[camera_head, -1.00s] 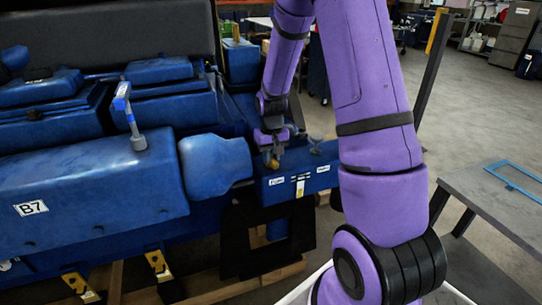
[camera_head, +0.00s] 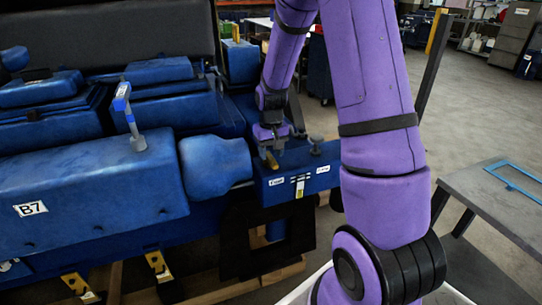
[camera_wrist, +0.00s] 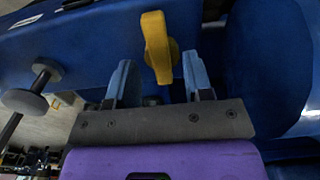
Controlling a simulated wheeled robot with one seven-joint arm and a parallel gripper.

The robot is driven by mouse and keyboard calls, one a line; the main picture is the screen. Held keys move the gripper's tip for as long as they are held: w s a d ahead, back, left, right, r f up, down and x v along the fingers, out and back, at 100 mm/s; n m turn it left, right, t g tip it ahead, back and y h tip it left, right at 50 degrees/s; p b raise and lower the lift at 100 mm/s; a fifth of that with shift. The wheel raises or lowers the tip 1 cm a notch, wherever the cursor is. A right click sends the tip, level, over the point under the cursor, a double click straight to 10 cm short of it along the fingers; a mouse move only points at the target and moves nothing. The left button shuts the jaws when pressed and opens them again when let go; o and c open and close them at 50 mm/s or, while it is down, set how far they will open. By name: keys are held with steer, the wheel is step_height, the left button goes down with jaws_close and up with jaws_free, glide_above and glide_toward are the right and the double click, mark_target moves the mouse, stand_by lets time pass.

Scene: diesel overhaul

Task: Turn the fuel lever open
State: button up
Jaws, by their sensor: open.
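The fuel lever is a yellow handle (camera_wrist: 156,45) on the blue engine block, and it also shows in the head view (camera_head: 272,161) above a small label. In the wrist view its handle stands ahead of the fingers, roughly between their lines. My gripper (camera_wrist: 160,80) is open, with one blue-grey finger on each side and nothing held between them. In the head view my gripper (camera_head: 271,146) is right at the lever; I cannot tell whether it touches. The lever's base is partly hidden.
A grey knob (camera_wrist: 25,98) stands on the same block, left in the wrist view; it also shows in the head view (camera_head: 316,146). A grey-and-blue T-handle (camera_head: 130,118) stands on the engine at left. A grey table (camera_head: 490,195) is at right.

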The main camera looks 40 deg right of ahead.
mark_target(271, 158)
step_height(271, 158, up, 9)
stand_by(0.3)
stand_by(0.5)
steer(key=s+a+r+n+t, duration=0.1)
steer(key=s+a+r, duration=0.3)
steer(key=s+r, duration=0.25)
steer(key=s+a+r+t, duration=0.2)
steer(key=s+a+r, duration=0.3)
steer(key=r, duration=0.3)
steer(key=s+a+r+n+t, duration=0.1)
steer(key=s+a+r, duration=0.1)
steer(key=s, duration=0.5)
steer(key=s+a+r+n+t, duration=0.1)
steer(key=s+a+r, duration=0.1)
steer(key=s, duration=0.5)
steer(key=shift+a, duration=0.45)
steer(key=shift+w, duration=0.1)
